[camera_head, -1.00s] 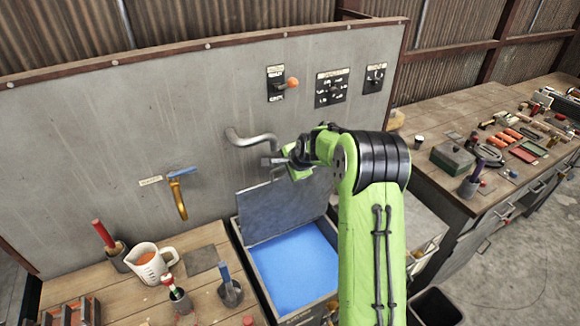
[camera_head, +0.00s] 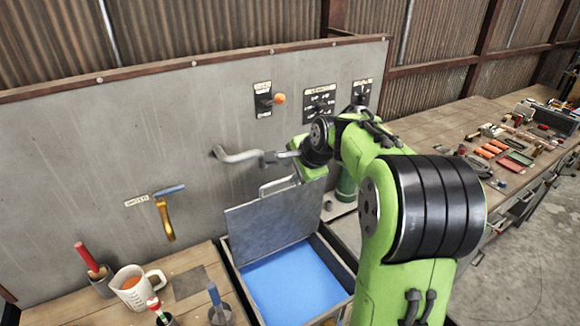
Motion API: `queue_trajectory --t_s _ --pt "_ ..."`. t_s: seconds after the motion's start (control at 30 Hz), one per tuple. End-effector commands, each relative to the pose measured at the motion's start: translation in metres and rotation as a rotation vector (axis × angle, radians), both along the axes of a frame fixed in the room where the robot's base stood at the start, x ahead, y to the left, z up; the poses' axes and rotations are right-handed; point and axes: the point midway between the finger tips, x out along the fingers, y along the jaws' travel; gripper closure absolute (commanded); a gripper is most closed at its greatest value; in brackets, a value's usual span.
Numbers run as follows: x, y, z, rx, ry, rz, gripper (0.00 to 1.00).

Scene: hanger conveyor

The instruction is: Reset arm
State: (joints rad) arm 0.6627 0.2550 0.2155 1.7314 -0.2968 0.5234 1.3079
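My green arm reaches in from the lower right. My gripper (camera_head: 276,157) is beside the free end of a grey bent pipe handle (camera_head: 236,157) on the panel. The fingers are small and partly hidden, and I cannot tell whether they are open or shut, or touch the handle. Below is a box with blue contents (camera_head: 295,280), with its grey lid (camera_head: 275,222) raised and a bar handle on its top edge.
The grey panel (camera_head: 120,140) carries a yellow tap with a blue lever (camera_head: 166,212) and switches, one with an orange knob (camera_head: 279,98). A measuring jug (camera_head: 133,286) stands lower left. A tool-covered bench (camera_head: 440,120) is at right.

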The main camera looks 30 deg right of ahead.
Motion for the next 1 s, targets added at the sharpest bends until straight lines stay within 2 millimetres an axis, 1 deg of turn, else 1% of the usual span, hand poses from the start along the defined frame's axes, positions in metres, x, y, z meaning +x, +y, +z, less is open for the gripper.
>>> queue_trajectory --t_s 0.2,0.27,0.33,0.37,0.4,0.47,0.5,0.57,0.6,0.63,0.67,0.7,0.8,0.9,1.0 --pt "-0.001 0.002 0.0 -0.005 0.001 0.006 0.68" --pt "-0.006 0.01 0.001 -0.034 0.006 0.04 0.68" --pt "-0.022 0.031 0.003 -0.11 0.026 0.126 0.68" --pt "-0.033 0.042 0.003 -0.157 0.035 0.178 0.68" --pt "-0.05 0.058 0.003 -0.224 0.051 0.258 0.68" --pt "-0.078 0.08 0.001 -0.326 0.076 0.382 0.68" --pt "-0.098 0.092 -0.001 -0.391 0.091 0.463 0.68" --pt "-0.129 0.108 -0.007 -0.48 0.11 0.586 0.68" --pt "-0.15 0.117 -0.012 -0.536 0.12 0.667 0.68" --pt "-0.166 0.123 -0.016 -0.577 0.127 0.729 0.68" --pt "-0.181 0.128 -0.021 -0.617 0.132 0.791 0.68" --pt "-0.202 0.134 -0.029 -0.666 0.138 0.873 0.68" --pt "-0.248 0.143 -0.05 -0.769 0.144 1.062 0.68" --pt "-0.279 0.146 -0.068 -0.837 0.14 1.2 0.68" --pt "-0.294 0.146 -0.076 -0.87 0.137 1.273 0.68"
